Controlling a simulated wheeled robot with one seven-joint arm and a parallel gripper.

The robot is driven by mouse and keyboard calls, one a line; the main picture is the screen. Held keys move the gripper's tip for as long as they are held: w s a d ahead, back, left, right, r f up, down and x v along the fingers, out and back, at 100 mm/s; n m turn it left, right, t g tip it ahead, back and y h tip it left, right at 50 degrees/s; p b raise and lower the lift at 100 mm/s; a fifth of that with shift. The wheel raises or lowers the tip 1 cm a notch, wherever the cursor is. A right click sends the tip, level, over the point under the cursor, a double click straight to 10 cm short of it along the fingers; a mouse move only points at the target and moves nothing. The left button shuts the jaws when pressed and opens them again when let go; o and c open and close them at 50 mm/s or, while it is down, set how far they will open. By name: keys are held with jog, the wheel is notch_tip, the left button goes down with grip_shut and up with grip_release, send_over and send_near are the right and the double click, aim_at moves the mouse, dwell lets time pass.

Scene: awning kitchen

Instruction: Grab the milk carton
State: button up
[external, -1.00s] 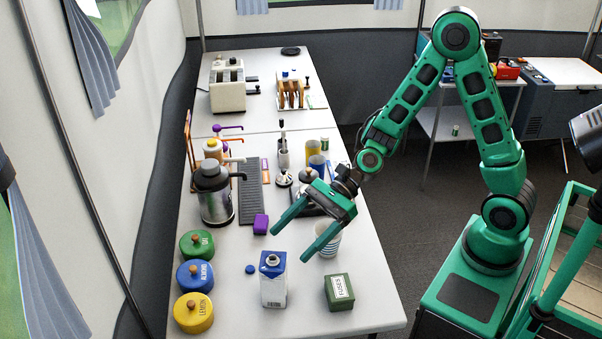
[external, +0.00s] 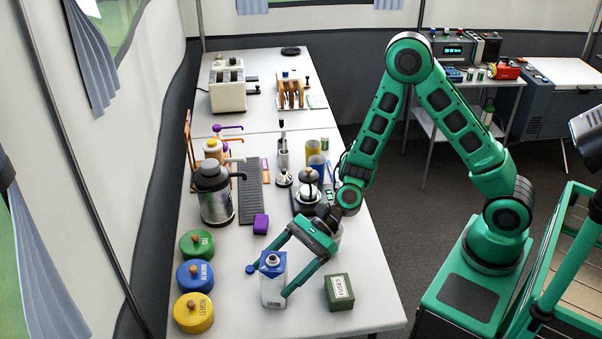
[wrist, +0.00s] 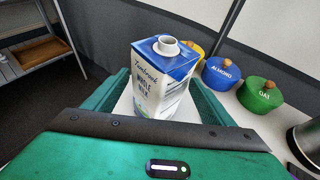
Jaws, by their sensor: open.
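The milk carton (external: 273,286) is white and blue with an open round spout. It stands upright near the front of the table (external: 240,318). My gripper (external: 268,281) is open, with one finger on each side of the carton. In the wrist view the carton (wrist: 160,82) stands between the two green fingers. Its lower part is hidden behind the gripper body. I cannot tell whether either finger touches it.
A green fuses box (external: 339,292) stands just right of the carton. Green (external: 197,245), blue (external: 195,275) and yellow (external: 193,313) lidded pots line the left edge. A purple block (external: 261,224) and a silver pump flask (external: 213,195) stand behind.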

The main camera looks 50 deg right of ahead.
aim_at(263, 275)
jog(key=shift+x, duration=2.25)
jog(key=shift+r, duration=0.1)
jog(key=c, duration=1.2)
jog(key=shift+r, duration=0.2)
jog(key=shift+r, duration=1.15)
jog(key=shift+s+a+r, duration=0.1)
jog(key=shift+s+r, duration=0.05)
jog(key=shift+r, duration=0.65)
jog(key=shift+s+a+r, duration=0.85)
jog(key=shift+s+r, duration=0.25)
jog(key=shift+s, duration=0.55)
jog(key=shift+s+a+r, duration=0.85)
jog(key=shift+s+r, duration=0.25)
jog(key=shift+s, duration=0.55)
jog(key=shift+s+a+r, duration=0.85)
jog(key=shift+s+r, duration=0.25)
jog(key=shift+s, duration=0.6)
